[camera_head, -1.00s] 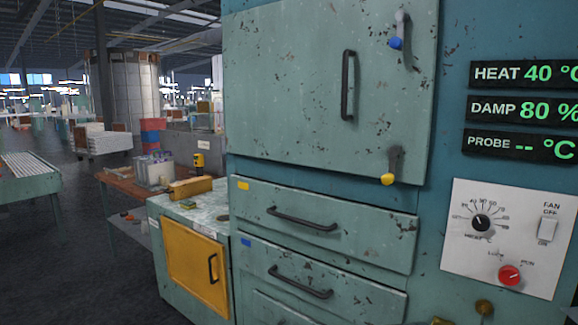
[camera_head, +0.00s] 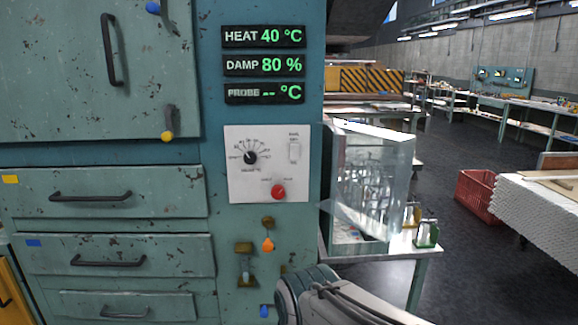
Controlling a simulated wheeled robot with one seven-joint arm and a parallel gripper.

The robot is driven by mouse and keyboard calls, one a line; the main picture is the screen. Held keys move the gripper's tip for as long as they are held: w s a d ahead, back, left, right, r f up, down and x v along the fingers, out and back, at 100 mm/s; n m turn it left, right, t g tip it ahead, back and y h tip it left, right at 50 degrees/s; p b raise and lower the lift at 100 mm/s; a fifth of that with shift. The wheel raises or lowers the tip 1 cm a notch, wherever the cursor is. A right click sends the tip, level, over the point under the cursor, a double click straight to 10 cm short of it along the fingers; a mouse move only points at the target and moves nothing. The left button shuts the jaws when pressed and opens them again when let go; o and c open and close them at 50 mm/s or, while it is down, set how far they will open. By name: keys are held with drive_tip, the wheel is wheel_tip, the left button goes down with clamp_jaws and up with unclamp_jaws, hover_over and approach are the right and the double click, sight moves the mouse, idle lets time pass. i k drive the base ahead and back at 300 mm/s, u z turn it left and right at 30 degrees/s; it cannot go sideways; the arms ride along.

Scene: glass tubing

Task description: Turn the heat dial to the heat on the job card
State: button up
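The heat dial (camera_head: 250,157) is a small black knob with a white mark, on the white control panel (camera_head: 236,190) of the teal cabinet. Its pointer seems to aim to the upper left, but the scale figures are too small to read surely. The heat display (camera_head: 264,37) above reads 40 °C. I see no readable job card. Part of my arm shows at the bottom, below the panel. My gripper is not in view.
A fan switch (camera_head: 294,152) and a red knob (camera_head: 278,192) share the panel. Below it hang small coloured fittings (camera_head: 267,243). A clear glass case (camera_head: 372,180) stands on a table at right. A red crate (camera_head: 477,197) sits on open floor farther right.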

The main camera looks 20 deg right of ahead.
sight(250, 157)
drive_tip(key=z, duration=0.65)
drive_tip(key=k, duration=0.85)
drive_tip(key=z, duration=0.9)
drive_tip(key=i, duration=1.1)
drive_tip(key=u, duration=0.7)
drive_tip(key=i, duration=0.85)
drive_tip(key=u, duration=1.3)
drive_tip(key=i, duration=0.25)
drive_tip(key=u, duration=0.15)
